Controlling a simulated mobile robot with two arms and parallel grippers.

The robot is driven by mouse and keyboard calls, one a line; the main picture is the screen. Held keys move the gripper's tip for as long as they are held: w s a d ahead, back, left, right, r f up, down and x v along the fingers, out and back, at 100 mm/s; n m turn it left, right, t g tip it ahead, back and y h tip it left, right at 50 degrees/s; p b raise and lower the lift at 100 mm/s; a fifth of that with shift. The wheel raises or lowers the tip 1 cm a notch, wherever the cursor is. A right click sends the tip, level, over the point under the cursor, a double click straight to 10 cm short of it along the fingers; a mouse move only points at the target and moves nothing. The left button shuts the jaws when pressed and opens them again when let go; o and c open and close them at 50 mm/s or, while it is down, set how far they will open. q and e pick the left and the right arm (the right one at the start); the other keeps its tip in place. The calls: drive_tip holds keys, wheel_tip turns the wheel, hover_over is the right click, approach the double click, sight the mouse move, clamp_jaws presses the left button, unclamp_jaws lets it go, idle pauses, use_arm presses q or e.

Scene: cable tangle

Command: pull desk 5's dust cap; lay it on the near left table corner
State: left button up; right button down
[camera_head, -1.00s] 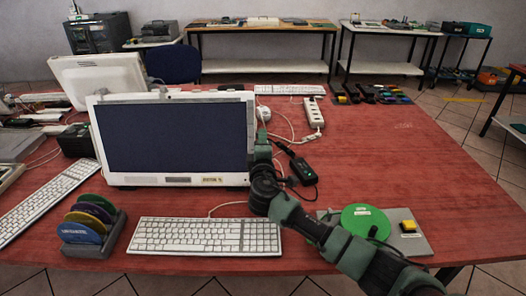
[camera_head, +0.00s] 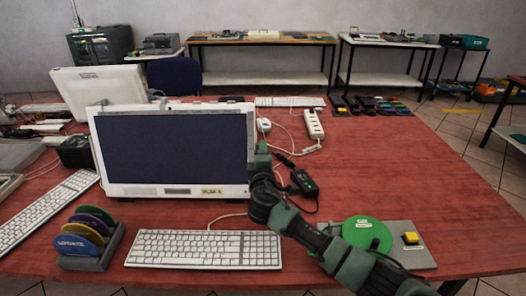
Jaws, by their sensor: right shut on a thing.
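A white monitor (camera_head: 172,150) with a dark screen and a small label below it stands on the red table (camera_head: 400,180). My right arm comes in from the lower right. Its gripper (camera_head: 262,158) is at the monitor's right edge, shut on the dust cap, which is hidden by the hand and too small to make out. I cannot tell whether the cap is still seated on the monitor's side. My left gripper is not in view. The near left table corner is not clearly in view.
A keyboard (camera_head: 203,248) lies before the monitor, and a rack of discs (camera_head: 88,240) stands at its left. A black adapter (camera_head: 304,183), cables and a power strip (camera_head: 314,125) lie right of the hand. A grey board with a green disc (camera_head: 367,233) is at front right.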

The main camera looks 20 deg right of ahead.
drive_tip(key=shift+d, duration=0.3)
idle(0.4)
drive_tip(key=shift+s+d+p, duration=0.2)
drive_tip(key=shift+s+d, duration=0.05)
drive_tip(key=shift+d, duration=0.45)
drive_tip(key=shift+s+d+p, duration=0.2)
drive_tip(key=shift+s+d, duration=0.05)
drive_tip(key=shift+d, duration=0.45)
drive_tip(key=c, duration=2.1)
unclamp_jaws()
clamp_jaws()
